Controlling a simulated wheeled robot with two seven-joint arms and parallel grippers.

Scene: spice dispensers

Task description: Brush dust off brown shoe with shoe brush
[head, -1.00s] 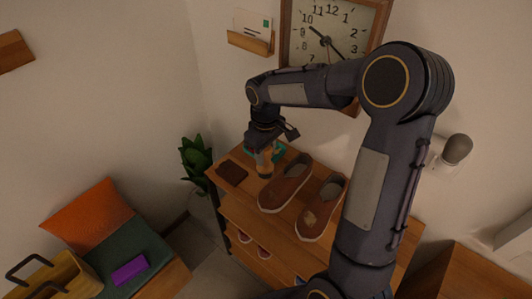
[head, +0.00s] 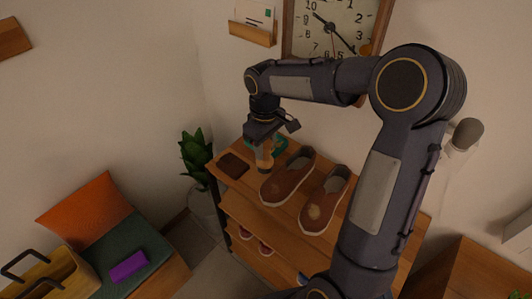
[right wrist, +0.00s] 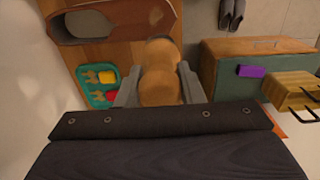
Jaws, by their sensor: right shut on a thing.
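My right gripper (head: 262,138) is shut on the shoe brush (head: 264,158), held over the back left of the shelf top. In the right wrist view the brush (right wrist: 160,78) is a rounded tan wooden body between the two fingers (right wrist: 160,92). I cannot tell whether it touches the shelf. Two brown shoes with pale soles stand to its right: a left shoe (head: 287,180) and a right shoe (head: 324,200). The right shoe has a pale dusty patch on its toe. One shoe (right wrist: 125,15) also shows in the right wrist view. My left gripper is out of view.
The wooden shelf (head: 250,206) also bears a dark brown flat item (head: 233,166) and a teal tray (right wrist: 90,87) with yellow and red pieces. A wall clock (head: 335,30) hangs behind. A plant (head: 196,158) stands left. More shoes sit on the lower shelf.

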